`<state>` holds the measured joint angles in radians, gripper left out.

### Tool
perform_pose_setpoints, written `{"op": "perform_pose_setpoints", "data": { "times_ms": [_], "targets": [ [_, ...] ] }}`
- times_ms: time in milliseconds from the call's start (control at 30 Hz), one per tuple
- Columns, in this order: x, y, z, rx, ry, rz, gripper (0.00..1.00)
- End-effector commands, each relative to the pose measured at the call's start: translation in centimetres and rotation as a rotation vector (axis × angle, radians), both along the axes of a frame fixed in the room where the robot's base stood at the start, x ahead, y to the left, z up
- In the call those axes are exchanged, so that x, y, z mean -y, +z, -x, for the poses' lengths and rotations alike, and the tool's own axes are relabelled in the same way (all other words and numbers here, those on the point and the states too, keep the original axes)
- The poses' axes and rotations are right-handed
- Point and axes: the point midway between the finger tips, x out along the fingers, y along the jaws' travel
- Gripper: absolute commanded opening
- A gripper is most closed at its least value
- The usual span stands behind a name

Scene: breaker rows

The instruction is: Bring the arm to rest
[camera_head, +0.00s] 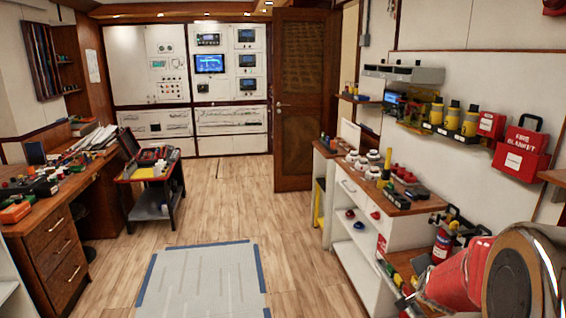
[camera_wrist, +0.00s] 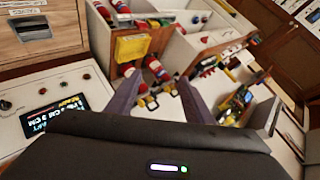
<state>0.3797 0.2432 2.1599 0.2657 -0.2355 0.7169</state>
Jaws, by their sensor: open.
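My gripper (camera_wrist: 158,84) shows in the wrist view with its two dark fingers spread apart. No object is held between them. Past the fingertips are red and white items and a small yellow and black item, too small to name surely. In the head view, a red and dark round part of my arm fills the lower right corner. The fingers cannot be made out clearly there.
A white shelf unit (camera_head: 348,205) stands along the right wall. A fire extinguisher (camera_head: 444,243) is beside my arm. A wooden desk (camera_head: 45,240) and a small cart (camera_head: 155,180) stand left. The floor mat (camera_head: 203,278) in the middle is clear.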

Motion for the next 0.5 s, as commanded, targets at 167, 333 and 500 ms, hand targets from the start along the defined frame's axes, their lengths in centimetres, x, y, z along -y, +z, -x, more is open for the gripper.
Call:
{"op": "perform_pose_setpoints", "data": {
  "times_ms": [167,333,500],
  "targets": [
    [-4.6,2.9,1.6,-0.067,0.135,0.042,0.47],
    [-8.6,5.0,3.7,-0.133,0.262,0.085,0.47],
    [-12.2,6.8,6.5,-0.201,0.387,0.139,0.47]
  ]
}}
